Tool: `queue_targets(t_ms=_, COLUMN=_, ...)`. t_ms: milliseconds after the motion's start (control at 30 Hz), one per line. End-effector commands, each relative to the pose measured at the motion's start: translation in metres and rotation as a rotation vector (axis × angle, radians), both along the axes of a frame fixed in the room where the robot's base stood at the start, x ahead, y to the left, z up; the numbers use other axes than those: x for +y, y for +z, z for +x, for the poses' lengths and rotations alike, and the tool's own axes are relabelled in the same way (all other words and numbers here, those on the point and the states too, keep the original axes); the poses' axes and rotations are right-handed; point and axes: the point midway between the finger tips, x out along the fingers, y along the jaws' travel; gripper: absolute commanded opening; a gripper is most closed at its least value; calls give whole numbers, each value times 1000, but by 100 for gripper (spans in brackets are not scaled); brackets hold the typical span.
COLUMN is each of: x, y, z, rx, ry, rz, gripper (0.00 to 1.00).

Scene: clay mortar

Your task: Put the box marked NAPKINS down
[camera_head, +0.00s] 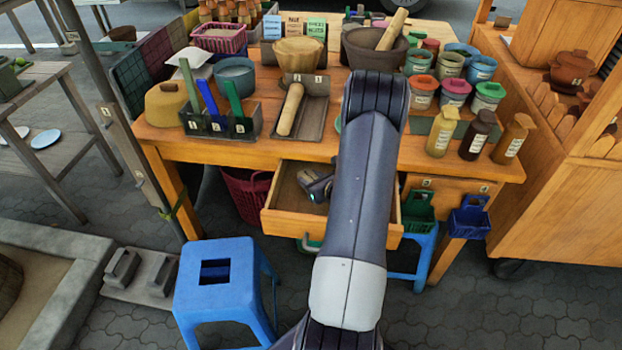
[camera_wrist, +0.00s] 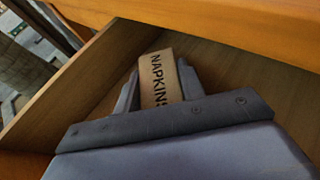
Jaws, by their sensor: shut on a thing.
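The box marked NAPKINS (camera_wrist: 163,68) is a small tan box with dark lettering, seen in the wrist view. My gripper (camera_wrist: 160,86) is shut on it, one finger on each side. The box and fingers are inside the open wooden drawer (camera_wrist: 92,84); I cannot tell whether the box touches the drawer floor. In the head view my gripper (camera_head: 318,186) is in the left part of the pulled-out drawer (camera_head: 283,221). The box cannot be made out there, and my arm covers the drawer's right part.
The wooden table (camera_head: 350,150) above the drawer is crowded with a mortar (camera_head: 362,50), jars and bottles. A green bin (camera_head: 418,210) and a blue bin (camera_head: 469,219) hang right of the drawer. A blue stool (camera_head: 215,275) stands front left.

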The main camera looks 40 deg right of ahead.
Motion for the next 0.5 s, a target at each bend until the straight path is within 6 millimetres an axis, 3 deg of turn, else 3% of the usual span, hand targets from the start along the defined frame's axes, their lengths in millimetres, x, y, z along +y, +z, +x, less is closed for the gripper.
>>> queue_targets(t_ms=100, x=0, y=-5, z=0, rx=0, ry=0, rz=0, gripper=15)
queue_targets(t_ms=133, x=0, y=-3, z=0, rx=1, ry=0, rz=0, gripper=40)
queue_targets(t_ms=367, x=0, y=-3, z=0, rx=1, ry=0, rz=0, gripper=59)
queue_targets(t_ms=500, x=0, y=-3, z=0, rx=1, ry=0, rz=0, gripper=60)
